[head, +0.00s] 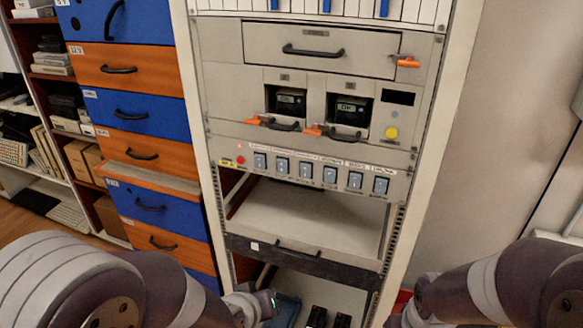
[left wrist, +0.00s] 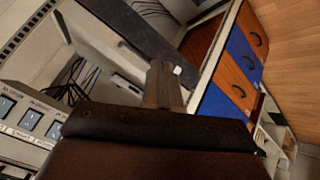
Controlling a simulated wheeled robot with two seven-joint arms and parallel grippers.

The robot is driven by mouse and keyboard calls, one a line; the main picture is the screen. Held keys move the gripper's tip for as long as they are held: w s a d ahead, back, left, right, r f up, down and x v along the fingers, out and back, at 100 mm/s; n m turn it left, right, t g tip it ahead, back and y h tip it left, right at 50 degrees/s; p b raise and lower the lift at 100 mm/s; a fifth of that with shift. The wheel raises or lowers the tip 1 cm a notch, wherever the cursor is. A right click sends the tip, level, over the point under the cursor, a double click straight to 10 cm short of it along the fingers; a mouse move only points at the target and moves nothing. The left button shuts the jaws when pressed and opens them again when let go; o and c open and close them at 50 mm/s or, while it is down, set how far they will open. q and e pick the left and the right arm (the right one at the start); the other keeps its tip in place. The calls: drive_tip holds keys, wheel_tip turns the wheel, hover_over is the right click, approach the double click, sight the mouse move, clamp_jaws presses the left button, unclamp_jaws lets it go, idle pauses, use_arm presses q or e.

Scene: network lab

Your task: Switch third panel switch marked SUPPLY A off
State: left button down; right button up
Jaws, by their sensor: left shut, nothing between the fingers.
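The switch panel (head: 240,148) crosses the rack with a row of several blue-grey rocker switches under small labels too blurred to read. The third switch from the left (head: 306,170) is unobstructed; its rocker position is too small to tell. In the left wrist view, part of the panel (left wrist: 25,151) shows tilted at the left edge with a few switches. My left gripper (left wrist: 162,70) is shut and empty, in front of the rack below the panel, apart from the switches.
A pale shelf (head: 300,218) and a dark-fronted drawer (head: 330,268) lie below the panel. Orange-handled power units (head: 345,110) sit above it. A red button (head: 240,160) is left of the switches. Blue and orange drawers (head: 130,108) stand left; bare wall is right.

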sight(304, 169)
use_arm(q)
drive_tip(key=w+d+r+n+t+h, duration=0.1)
drive_tip(key=w+r+n+t, duration=0.2)
drive_tip(key=r+n+t, duration=0.2)
drive_tip(key=w+d+r+n+t+h, duration=0.1)
drive_tip(key=w+r+n+t+h, duration=0.1)
drive_tip(key=r+n+t, duration=0.3)
wheel_tip(304, 169, up, 5)
drive_tip(key=shift+w+f+n, duration=0.1)
drive_tip(key=shift+w+n, duration=0.6)
drive_tip(key=shift+n, duration=0.1)
use_arm(e)
drive_tip(key=shift+w+a+r, duration=0.2)
drive_tip(key=shift+w+a, duration=0.15)
drive_tip(key=shift+a, duration=0.05)
use_arm(q)
drive_tip(key=shift+w, duration=0.1)
drive_tip(key=p+x, duration=0.1)
drive_tip(key=x, duration=1.2)
drive_tip(key=shift+r+p, duration=0.2)
drive_tip(key=shift+p, duration=0.2)
drive_tip(key=shift+w+d, duration=0.15)
drive_tip(key=shift+w, duration=0.25)
use_arm(e)
drive_tip(key=shift+r, duration=0.9)
